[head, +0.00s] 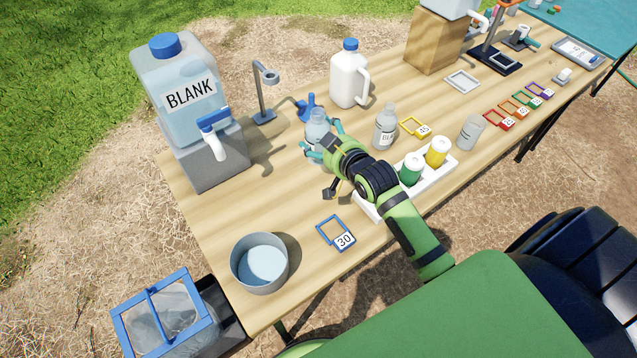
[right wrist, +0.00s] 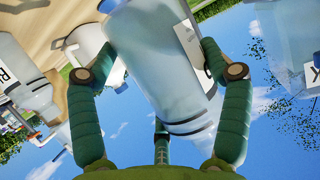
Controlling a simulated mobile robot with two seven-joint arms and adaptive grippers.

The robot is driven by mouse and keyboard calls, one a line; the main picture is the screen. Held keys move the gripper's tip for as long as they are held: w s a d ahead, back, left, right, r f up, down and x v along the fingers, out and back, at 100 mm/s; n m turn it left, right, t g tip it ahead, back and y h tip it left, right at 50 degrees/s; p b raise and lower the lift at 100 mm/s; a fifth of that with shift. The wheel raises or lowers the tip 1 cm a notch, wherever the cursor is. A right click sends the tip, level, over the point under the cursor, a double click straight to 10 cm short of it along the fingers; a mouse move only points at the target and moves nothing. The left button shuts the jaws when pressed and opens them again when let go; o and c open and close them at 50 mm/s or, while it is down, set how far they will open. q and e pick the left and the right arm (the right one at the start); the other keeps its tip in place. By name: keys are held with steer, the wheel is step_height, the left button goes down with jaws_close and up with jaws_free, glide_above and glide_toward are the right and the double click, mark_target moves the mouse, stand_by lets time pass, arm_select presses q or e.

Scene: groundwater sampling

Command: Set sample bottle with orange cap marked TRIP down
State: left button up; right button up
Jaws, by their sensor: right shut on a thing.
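My right gripper (head: 322,143) is shut on a clear sample bottle (head: 317,128). The bottle is above or at the wooden table, between the blue-handled carboy and the white jug; I cannot tell whether its base touches. In the right wrist view the bottle (right wrist: 160,65) fills the space between the two green fingers (right wrist: 158,88), tilted in the picture, with a white label partly hidden by the right finger. Its neck looks clear in the head view; no orange cap or TRIP mark is readable on it. My left gripper is not in view.
On the table (head: 285,215) stand the BLANK carboy (head: 180,100), a white jug (head: 348,80), a bottle labelled BL (head: 386,125), a white rack (head: 448,160) with green and yellow-capped bottles, a blue frame marked 30 (head: 330,228) and a grey bucket (head: 240,275). The wood left of the bottle is clear.

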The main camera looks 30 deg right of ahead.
steer(key=f, duration=0.5)
steer(key=shift+d+f, duration=0.2)
steer(key=shift+f, duration=2.25)
steer(key=shift+f, duration=0.15)
steer(key=o, duration=1.3)
steer(key=shift+f, duration=0.1)
steer(key=shift+r, duration=0.25)
steer(key=v, duration=1.2)
